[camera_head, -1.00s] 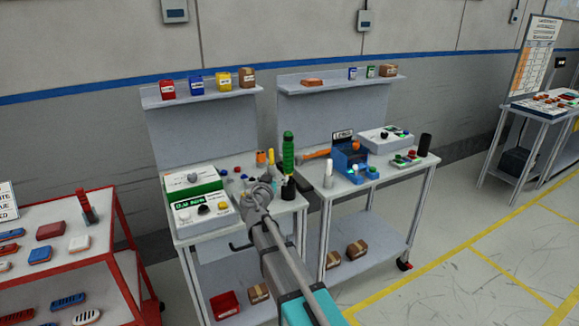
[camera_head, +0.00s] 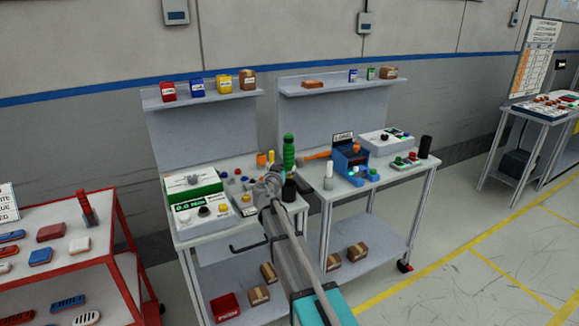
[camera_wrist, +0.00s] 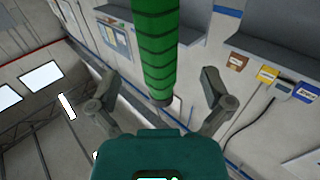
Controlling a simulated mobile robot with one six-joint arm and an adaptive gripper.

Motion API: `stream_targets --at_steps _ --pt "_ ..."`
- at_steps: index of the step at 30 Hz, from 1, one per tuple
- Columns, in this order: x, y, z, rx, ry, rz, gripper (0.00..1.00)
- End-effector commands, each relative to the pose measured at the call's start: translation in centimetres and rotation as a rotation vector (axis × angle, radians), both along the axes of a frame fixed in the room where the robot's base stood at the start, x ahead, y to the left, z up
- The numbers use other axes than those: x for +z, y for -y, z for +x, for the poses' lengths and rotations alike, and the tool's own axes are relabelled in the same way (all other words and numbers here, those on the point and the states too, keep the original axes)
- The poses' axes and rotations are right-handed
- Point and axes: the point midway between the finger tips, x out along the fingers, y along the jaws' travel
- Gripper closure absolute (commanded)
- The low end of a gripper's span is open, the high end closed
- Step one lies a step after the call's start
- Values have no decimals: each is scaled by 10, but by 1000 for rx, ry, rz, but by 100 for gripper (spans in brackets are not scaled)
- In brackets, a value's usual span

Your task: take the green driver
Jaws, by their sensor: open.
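The green driver (camera_head: 289,151) stands upright above the left workbench, near its right edge. In the head view, my gripper (camera_head: 269,184) is just in front and to the left of its lower part, and my arm hides some of what lies behind. In the wrist view, the ribbed green driver (camera_wrist: 156,48) comes down from the top edge, and its dark end lies between my two fingers. My gripper (camera_wrist: 160,80) is open, with a finger apart from the driver on each side. No contact shows.
A torque unit (camera_head: 202,212) and a green-fronted box (camera_head: 191,186) sit left on the bench. A black cup (camera_head: 289,190) stands close to the right of my gripper. An orange-handled tool (camera_head: 316,155), a blue fixture (camera_head: 350,160) and a white bottle (camera_head: 328,176) are on the right bench.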

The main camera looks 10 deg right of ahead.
Motion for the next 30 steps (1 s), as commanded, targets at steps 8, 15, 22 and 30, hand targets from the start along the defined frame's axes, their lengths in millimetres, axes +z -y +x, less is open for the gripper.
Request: stream_targets --at_steps 8,15,22,30 --pt "0 3 4 0 0 0 0" --pt "0 4 7 -1 0 0 0" --pt "0 14 26 -1 0 0 0" --pt "0 27 49 -1 0 0 0"
